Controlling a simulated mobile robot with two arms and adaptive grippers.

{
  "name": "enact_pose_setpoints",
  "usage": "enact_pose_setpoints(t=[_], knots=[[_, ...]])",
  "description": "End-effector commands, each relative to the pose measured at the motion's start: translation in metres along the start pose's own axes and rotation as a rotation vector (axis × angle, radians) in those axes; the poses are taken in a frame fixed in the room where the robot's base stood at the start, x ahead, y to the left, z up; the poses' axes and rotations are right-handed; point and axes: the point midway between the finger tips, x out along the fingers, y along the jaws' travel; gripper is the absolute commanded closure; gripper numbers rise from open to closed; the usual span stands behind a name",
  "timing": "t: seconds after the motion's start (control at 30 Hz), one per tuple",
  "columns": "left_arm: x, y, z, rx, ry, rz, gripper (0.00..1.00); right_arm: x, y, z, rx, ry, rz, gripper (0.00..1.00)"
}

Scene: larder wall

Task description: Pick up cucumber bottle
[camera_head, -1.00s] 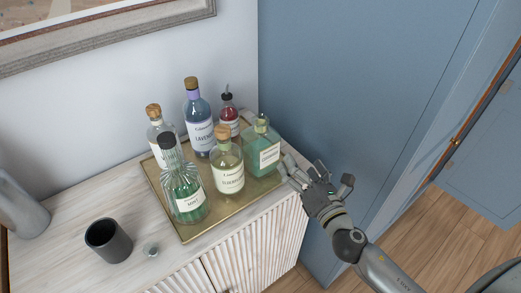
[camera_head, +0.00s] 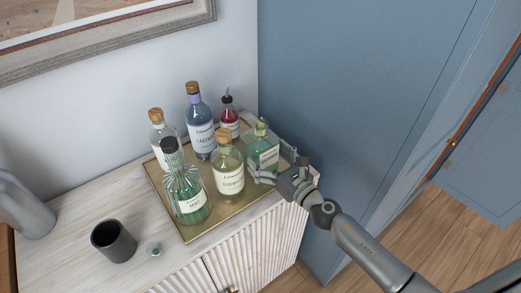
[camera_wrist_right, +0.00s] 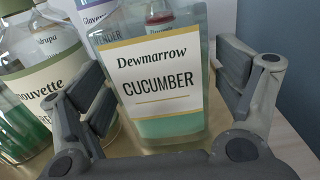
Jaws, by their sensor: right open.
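The cucumber bottle (camera_head: 264,150) is a square clear bottle with green liquid at the right end of the gold tray (camera_head: 192,238). In the right wrist view its label reads "Dewmarrow CUCUMBER" (camera_wrist_right: 155,78), and it stands upright between my open fingers. My right gripper (camera_head: 276,168) is open at the front right of this bottle, one finger on each side. I cannot tell whether the fingers touch the glass. My left gripper is not in view.
The elderflower bottle (camera_head: 228,172) stands close to the left of the cucumber bottle. Mint (camera_head: 187,197), lavender (camera_head: 201,132), a red bottle (camera_head: 229,122) and a pale bottle (camera_head: 158,131) share the tray. A dark cup (camera_head: 114,241) stands left. A blue wall (camera_head: 350,90) is at right.

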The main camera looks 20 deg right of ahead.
Motion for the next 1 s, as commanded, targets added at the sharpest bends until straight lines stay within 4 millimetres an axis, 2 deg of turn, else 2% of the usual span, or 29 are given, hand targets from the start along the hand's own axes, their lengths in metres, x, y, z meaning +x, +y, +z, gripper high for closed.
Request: enact_pose_setpoints(t=[0.03,0.2,0.5,1.0], knots=[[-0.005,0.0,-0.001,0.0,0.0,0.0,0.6,0.01,0.0,0.005,0.003,-0.003,-0.002,0.12],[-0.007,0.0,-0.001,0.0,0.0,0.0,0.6,0.03,0.001,0.002,0.002,-0.001,-0.001,0.12],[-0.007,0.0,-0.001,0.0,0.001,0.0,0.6,0.035,0.001,0.001,0.002,0.0,-0.001,0.12],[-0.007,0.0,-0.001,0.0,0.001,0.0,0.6,0.035,0.001,0.001,0.002,0.0,-0.001,0.76]])
